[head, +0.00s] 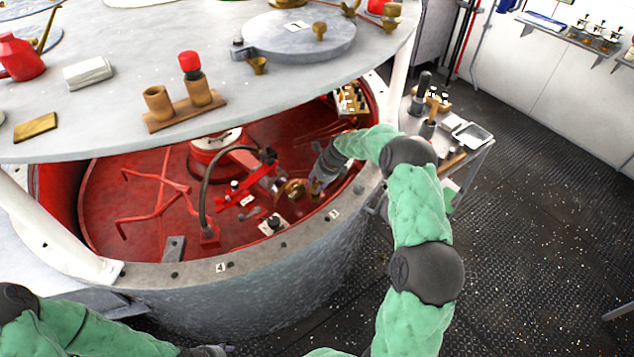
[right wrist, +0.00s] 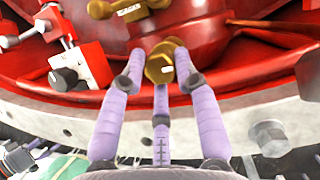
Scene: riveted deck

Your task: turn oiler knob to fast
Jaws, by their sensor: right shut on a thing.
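A brass oiler (head: 291,190) sits inside the red-lined round well. In the right wrist view its brass body (right wrist: 131,10) carries a small label too blurred to read, and a brass knob (right wrist: 160,62) with a white mark faces me. My right gripper (head: 311,187) reaches into the well from the right. In the right wrist view its lilac fingers (right wrist: 163,72) are closed around the brass knob from both sides, with the third finger below. My left gripper (head: 207,351) shows only as a dark tip at the bottom edge; its fingers cannot be made out.
A black knob on a white plate (head: 272,225) is near the well's front rim (head: 195,271). A curved hose (head: 205,190) rises left of the oiler. The grey round tabletop (head: 90,115) overhangs the well. A side cart (head: 470,150) stands right; the floor beyond is open.

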